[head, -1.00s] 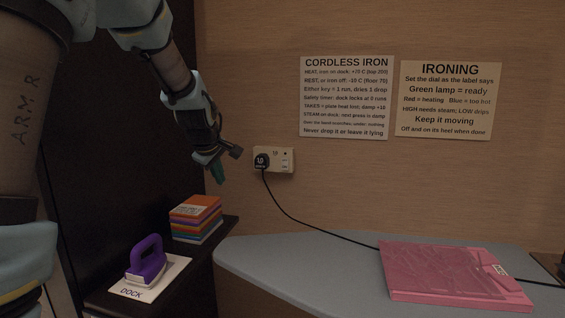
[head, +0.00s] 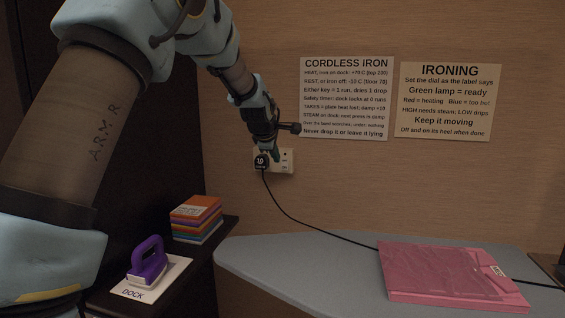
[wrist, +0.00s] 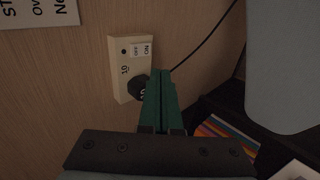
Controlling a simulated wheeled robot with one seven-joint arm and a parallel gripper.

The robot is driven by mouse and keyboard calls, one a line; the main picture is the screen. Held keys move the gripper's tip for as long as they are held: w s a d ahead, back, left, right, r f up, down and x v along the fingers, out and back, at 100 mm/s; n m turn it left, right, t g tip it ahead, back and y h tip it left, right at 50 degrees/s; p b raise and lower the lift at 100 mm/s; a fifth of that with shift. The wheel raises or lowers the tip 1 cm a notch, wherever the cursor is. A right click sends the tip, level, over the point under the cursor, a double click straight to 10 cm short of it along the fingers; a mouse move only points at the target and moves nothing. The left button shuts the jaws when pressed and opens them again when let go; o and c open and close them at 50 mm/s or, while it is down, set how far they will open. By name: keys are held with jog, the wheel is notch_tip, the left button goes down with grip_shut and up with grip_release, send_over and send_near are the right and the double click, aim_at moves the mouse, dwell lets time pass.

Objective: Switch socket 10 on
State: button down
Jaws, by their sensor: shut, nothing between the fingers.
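Socket 10 (head: 288,168) is a cream wall plate with a black plug marked 10 (head: 261,161) at its left and a black cord hanging from it. In the wrist view the socket (wrist: 120,72) shows a white switch (wrist: 141,49) marked OFF and ON, and a small dark round spot beside it. Which way the switch is pressed, I cannot tell. My gripper (head: 277,157) is in front of the socket in the head view, overlapping its upper middle. Its green fingers (wrist: 158,74) are shut and empty, over the plug's edge in the wrist view. Whether they touch anything is unclear.
A purple iron (head: 148,262) stands on a dock at lower left, below a stack of coloured books or cloths (head: 196,218). A pink folded item (head: 440,275) lies on the grey board (head: 300,262). The cord crosses the board. Two notices (head: 346,100) hang right of my gripper.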

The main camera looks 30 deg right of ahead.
aim_at(285, 168)
jog(key=p+x, duration=0.1)
jog(key=x, duration=0.1)
jog(key=p+x, duration=0.1)
jog(key=x, duration=0.2)
jog(key=w+r+p+x, duration=0.1)
jog(key=p+x, duration=0.1)
jog(key=x, duration=0.1)
jog(key=shift+d, duration=0.4)
jog(key=shift+w+d+f+p, duration=0.35)
jog(key=shift+w+d, duration=0.25)
jog(key=shift+w, duration=0.1)
jog(key=shift+d+f+b, duration=0.1)
jog(key=shift+f+b, duration=0.2)
jog(key=shift+b, duration=0.85)
jog(key=b, duration=0.2)
jog(key=shift+w+t+h+b, duration=0.1)
jog(key=shift+t+h+b, duration=0.2)
jog(key=shift+t, duration=0.1)
jog(key=shift+b, duration=0.45)
